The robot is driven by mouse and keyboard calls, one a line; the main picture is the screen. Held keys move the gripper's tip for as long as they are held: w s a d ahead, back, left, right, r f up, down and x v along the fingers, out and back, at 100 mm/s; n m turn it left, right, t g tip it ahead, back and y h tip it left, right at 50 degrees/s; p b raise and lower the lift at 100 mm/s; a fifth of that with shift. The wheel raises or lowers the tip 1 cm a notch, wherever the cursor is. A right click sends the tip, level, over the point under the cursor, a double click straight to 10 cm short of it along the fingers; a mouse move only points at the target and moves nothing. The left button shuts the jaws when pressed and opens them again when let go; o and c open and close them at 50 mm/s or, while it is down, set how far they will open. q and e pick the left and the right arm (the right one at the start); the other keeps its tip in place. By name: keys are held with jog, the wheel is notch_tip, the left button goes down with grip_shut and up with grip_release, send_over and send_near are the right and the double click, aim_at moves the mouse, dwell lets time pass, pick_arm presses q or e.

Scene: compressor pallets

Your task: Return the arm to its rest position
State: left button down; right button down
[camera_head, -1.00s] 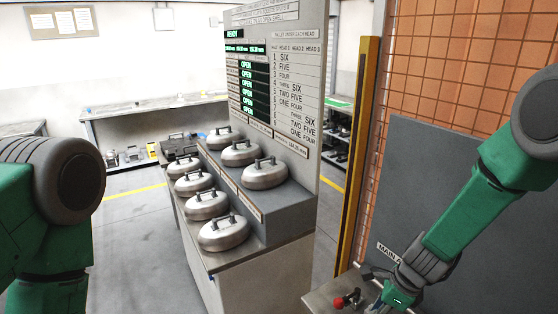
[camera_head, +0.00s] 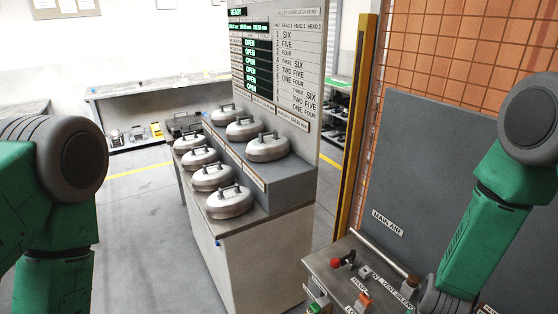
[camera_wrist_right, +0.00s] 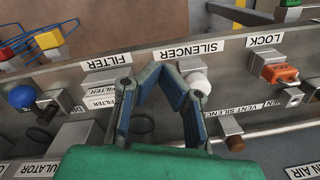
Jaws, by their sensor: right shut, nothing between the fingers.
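My right arm (camera_head: 485,225) comes down from the right in the head view, over the sloped control panel. Its wrist is at the bottom edge, and its fingers are not visible there. In the right wrist view my right gripper (camera_wrist_right: 156,70) is shut and empty, its fingertips close together. It is in front of the panel, between the FILTER label (camera_wrist_right: 106,62) and the SILENCER label (camera_wrist_right: 188,50). A white round knob (camera_wrist_right: 198,84) shows right beside the right finger; contact cannot be told. My left arm (camera_head: 50,200) is at the left; its gripper is out of view.
The panel carries a red knob (camera_head: 337,263), an orange lock (camera_wrist_right: 280,73) and a blue knob (camera_wrist_right: 21,96). A grey board (camera_head: 420,170) stands behind the right arm. Several metal pots (camera_head: 229,202) sit on a stepped bench, left of a yellow post (camera_head: 355,130).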

jog(key=s+n, duration=1.6)
jog(key=s, duration=0.6)
notch_tip(320, 180, down, 19)
jog(key=w+b, duration=0.3)
jog(key=b, duration=1.6)
jog(key=shift+r+n, duration=0.15)
jog(key=shift+n, duration=0.25)
jog(key=shift+a, duration=0.1)
